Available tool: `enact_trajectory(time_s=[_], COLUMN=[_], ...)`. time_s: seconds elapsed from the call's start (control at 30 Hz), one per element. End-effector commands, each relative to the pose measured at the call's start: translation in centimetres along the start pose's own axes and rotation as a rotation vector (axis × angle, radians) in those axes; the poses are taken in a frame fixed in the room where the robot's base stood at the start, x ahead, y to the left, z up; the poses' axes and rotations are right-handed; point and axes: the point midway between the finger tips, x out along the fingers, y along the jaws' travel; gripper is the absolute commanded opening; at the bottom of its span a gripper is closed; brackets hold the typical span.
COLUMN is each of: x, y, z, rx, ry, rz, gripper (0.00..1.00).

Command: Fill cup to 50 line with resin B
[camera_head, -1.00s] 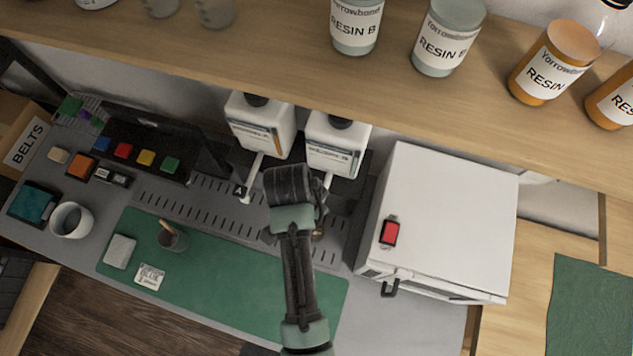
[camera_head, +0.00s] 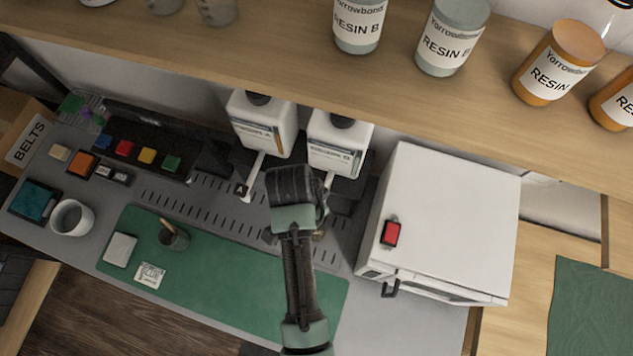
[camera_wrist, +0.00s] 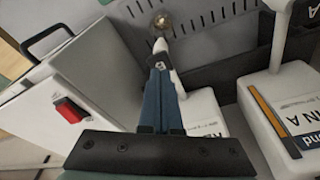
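Two white pump dispensers stand under the shelf: the resin A one (camera_head: 262,124) on the left and the resin B one (camera_head: 335,143) on the right. My gripper (camera_wrist: 159,68) is at the spout of the resin B dispenser (camera_wrist: 203,112). Its blue fingers look shut together, with nothing clearly held between them. They overlap the white spout, so contact cannot be told. In the head view my wrist hides the fingertips.
A white cabinet (camera_head: 445,215) with a red switch (camera_head: 390,233) stands right of my arm. The wooden shelf (camera_head: 280,75) carries resin B jars (camera_head: 447,40) and amber bottles (camera_head: 553,65). A white mug (camera_head: 72,218) stands at left. The green mat (camera_head: 225,278) has free room.

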Motion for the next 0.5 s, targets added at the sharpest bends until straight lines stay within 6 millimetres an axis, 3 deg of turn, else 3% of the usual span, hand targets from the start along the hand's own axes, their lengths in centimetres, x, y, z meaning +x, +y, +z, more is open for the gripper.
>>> enact_trajectory(time_s=[0.5], x=[1.7], y=[0.0], z=[0.4], rx=[0.0], ry=[0.0], rz=[0.0], gripper=[0.0])
